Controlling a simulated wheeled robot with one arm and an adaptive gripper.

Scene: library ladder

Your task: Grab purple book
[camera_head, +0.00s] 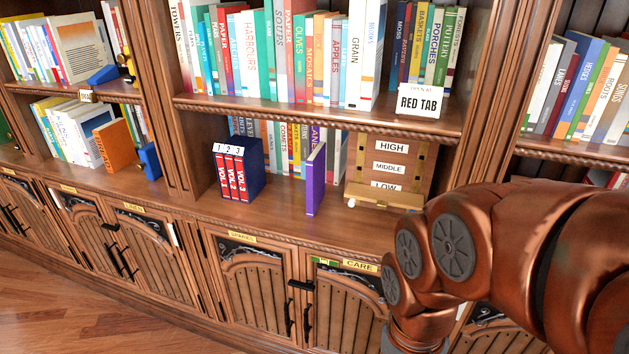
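The purple book (316,181) stands upright on the lower shelf ledge of the middle bookcase, its narrow spine facing out. It stands apart, between a blue block holding red volumes on its left and a wooden box on its right. My copper-coloured arm comes in from the right and bends down in front of the cabinets. My gripper is not in view; the arm runs out of the bottom edge of the picture. Nothing hides the front of the purple book.
Red volumes numbered 1, 2, 3 (230,176) sit left of the purple book. A wooden box labelled HIGH, MIDDLE, LOW (391,165) stands to its right. A row of books is behind. A RED TAB sign (419,102) hangs above. Cabinet doors (245,290) lie below the ledge.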

